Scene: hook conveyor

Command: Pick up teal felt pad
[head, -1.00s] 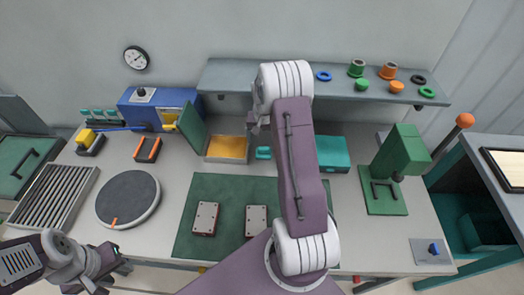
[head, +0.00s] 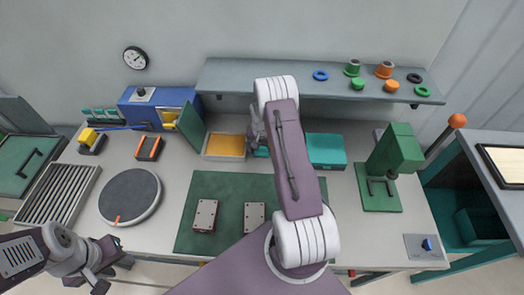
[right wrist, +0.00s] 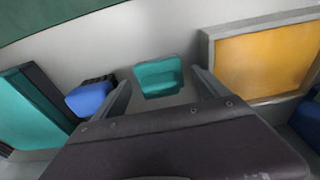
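The teal felt pad (head: 261,152) is small and lies on the bench between the orange-yellow tray and the larger teal box. In the head view my right gripper (head: 257,135) is over it and partly covers it. In the right wrist view the whole pad (right wrist: 158,80) shows between the two spread fingers of my right gripper (right wrist: 162,83). The fingers are open and empty. I cannot tell how high they are above the bench. My left gripper (head: 112,265) is at the lower left, by the bench's front edge, open and empty.
The orange-yellow tray (head: 225,146) is left of the pad, the teal box (head: 326,150) right of it. A blue object (right wrist: 90,97) is near one finger in the wrist view. The shelf (head: 230,77) overhangs behind. The green mat (head: 230,190) in front holds two plates.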

